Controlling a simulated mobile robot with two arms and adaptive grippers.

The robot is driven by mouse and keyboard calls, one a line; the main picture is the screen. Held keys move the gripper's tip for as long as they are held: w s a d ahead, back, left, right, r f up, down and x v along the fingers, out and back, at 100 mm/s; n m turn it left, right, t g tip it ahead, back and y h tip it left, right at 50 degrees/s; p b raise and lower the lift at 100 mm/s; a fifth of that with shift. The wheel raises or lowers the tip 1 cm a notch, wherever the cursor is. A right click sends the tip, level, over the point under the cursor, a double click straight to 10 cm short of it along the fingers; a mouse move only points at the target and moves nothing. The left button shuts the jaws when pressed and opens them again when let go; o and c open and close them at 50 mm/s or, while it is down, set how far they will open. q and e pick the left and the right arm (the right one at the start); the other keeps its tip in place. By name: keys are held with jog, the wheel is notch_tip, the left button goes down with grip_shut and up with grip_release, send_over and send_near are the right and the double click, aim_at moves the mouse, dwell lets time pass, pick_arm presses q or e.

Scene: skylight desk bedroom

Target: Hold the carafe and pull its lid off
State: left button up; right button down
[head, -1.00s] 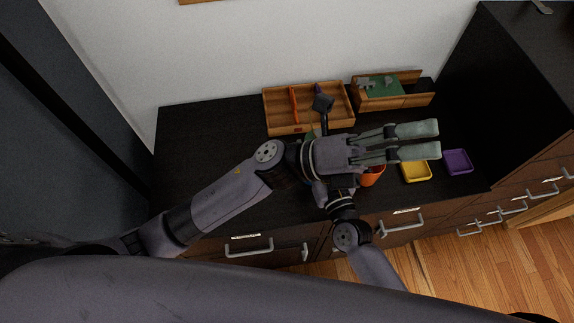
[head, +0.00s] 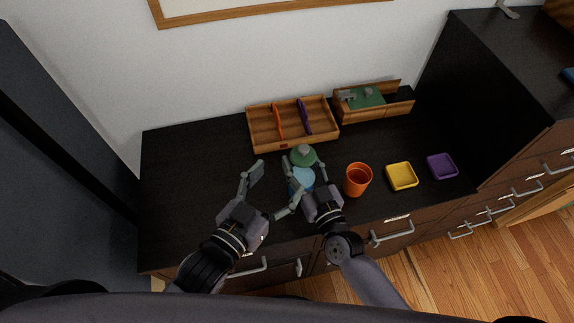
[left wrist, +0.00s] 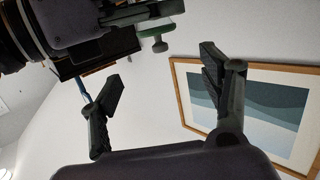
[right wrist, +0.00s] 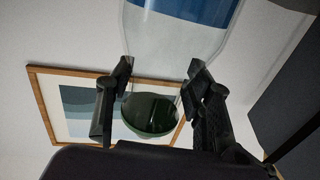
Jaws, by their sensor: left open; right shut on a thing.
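The carafe (head: 302,179) stands on the dark desk top, clear glass with blue in its lower part. Its green lid (head: 303,155) with a small grey knob sits on top. My right gripper (head: 306,168) is shut on the carafe's glass below the lid. The right wrist view, upside down, shows the glass (right wrist: 165,60) between the fingers and the dark green lid (right wrist: 150,116). My left gripper (head: 272,190) is open and empty, left of the carafe and apart from it. The lid's edge and knob also show in the left wrist view (left wrist: 157,30), outside the left fingers.
An orange cup (head: 358,180) stands right of the carafe, then a yellow dish (head: 402,177) and a purple dish (head: 442,166). A wooden tray (head: 263,144) and a wooden box (head: 345,118) stand behind. The desk's left part is clear.

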aim_at(304, 147)
pick_arm(q)
jog(key=x, duration=1.1)
jog(key=shift+w+d+r, duration=0.1)
jog(key=shift+w, duration=0.05)
pick_arm(e)
jog(key=shift+f, duration=0.1)
pick_arm(q)
jog(key=shift+c, duration=0.2)
grip_shut()
jog(key=shift+r, duration=0.1)
dwell(0.7)
jog(key=shift+r, duration=1)
pick_arm(e)
jog(key=shift+f, duration=0.1)
